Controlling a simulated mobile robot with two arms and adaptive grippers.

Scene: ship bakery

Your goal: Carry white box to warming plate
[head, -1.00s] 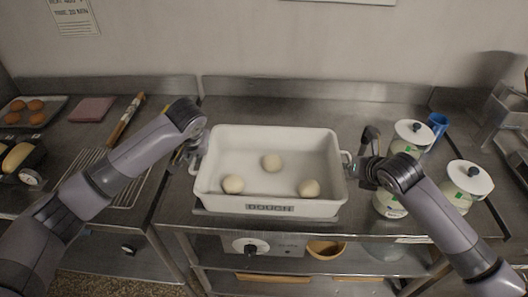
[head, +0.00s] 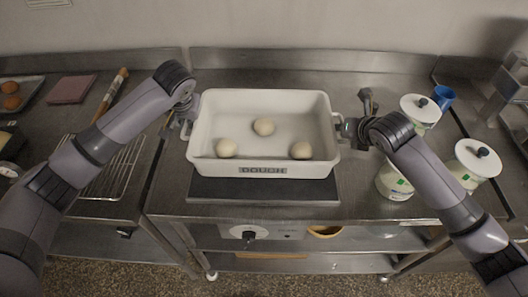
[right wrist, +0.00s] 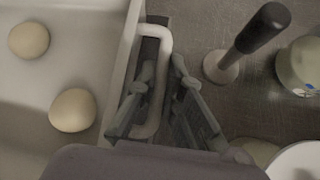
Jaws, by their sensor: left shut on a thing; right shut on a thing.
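The white box (head: 262,170), labelled DOUGH, holds three pale dough balls and looks level. A dark flat plate (head: 262,190), probably the warming plate, shows as a strip under and in front of it. I cannot tell whether the box touches the plate or hangs just above it. My left gripper (head: 187,126) is shut at the box's left end; the handle there is mostly hidden. My right gripper (head: 345,128) is shut on the right handle. In the right wrist view, its fingers (right wrist: 158,100) straddle the white loop handle (right wrist: 163,45).
White-lidded canisters (head: 395,182) and a blue cup (head: 444,96) stand at the right. A dark-handled tool (head: 366,100) stands close beside my right gripper. A wire rack (head: 110,170), rolling pin (head: 112,92) and pink cloth (head: 72,89) lie at the left.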

